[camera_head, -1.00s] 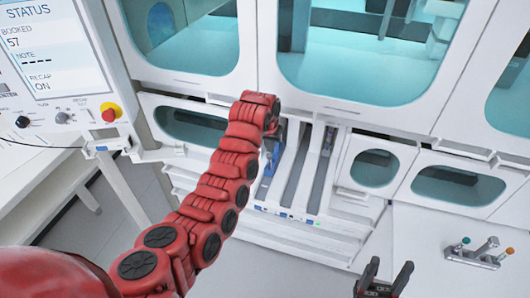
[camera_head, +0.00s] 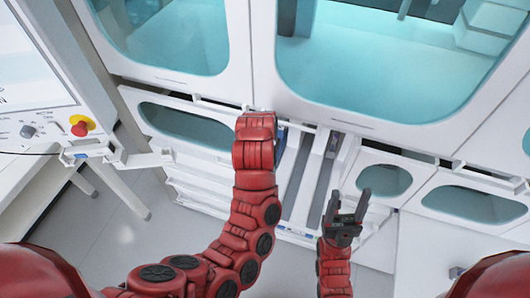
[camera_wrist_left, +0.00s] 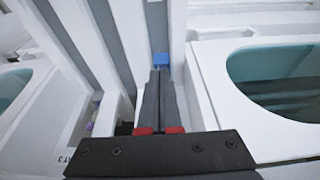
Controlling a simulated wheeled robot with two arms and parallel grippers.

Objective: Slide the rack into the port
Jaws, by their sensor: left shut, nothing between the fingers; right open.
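My left gripper (camera_wrist_left: 160,74) is shut and empty in the left wrist view. Its fingertips point at a small blue block (camera_wrist_left: 160,59) in a narrow lane; I cannot tell whether they touch it. In the head view my left wrist hides this gripper at the bay of lanes. A blue strip (camera_head: 281,136) shows just right of the wrist; I cannot tell whether it belongs to the rack. Grey lanes (camera_head: 321,185) run between white walls beside it. My right gripper (camera_head: 348,207) is open and empty, in front of the lanes' right side.
White cabinet panels with teal windows (camera_head: 385,180) flank the bay. A large window (camera_head: 400,70) is above. A control panel with a red knob (camera_head: 80,127) stands at left. The floor (camera_head: 130,225) at lower left is clear.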

